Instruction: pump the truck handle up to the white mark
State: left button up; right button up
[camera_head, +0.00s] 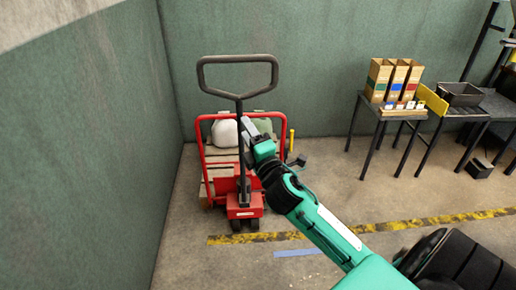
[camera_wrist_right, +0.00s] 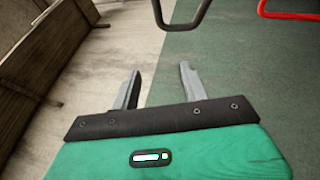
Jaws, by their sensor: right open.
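The pallet truck is red, with a frame (camera_head: 204,170) and a red base (camera_head: 245,208) on the floor. Its black handle (camera_head: 238,59) stands about upright, a loop on top of a dark shaft (camera_head: 240,110). My right gripper (camera_head: 246,126) is open, with its fingers below the loop and close to the shaft in the head view; I cannot tell whether it touches. In the right wrist view, nothing is between the fingers (camera_wrist_right: 160,72), and part of the loop (camera_wrist_right: 188,24) shows beyond them. I cannot make out a white mark. My left gripper is out of view.
Pale sacks (camera_head: 224,134) lie on the truck behind the handle. A thin yellow post (camera_head: 291,140) stands at its right. Green walls (camera_head: 100,140) close in at left and back. Tables with boxes (camera_head: 380,75) and a black bin (camera_head: 460,94) stand at right.

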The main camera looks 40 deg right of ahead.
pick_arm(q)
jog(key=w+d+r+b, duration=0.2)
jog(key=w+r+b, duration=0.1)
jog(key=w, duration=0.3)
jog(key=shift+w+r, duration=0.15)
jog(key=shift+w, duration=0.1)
pick_arm(e)
jog(key=v, duration=1.3)
jog(key=shift+s, duration=0.15)
jog(key=shift+f, duration=0.1)
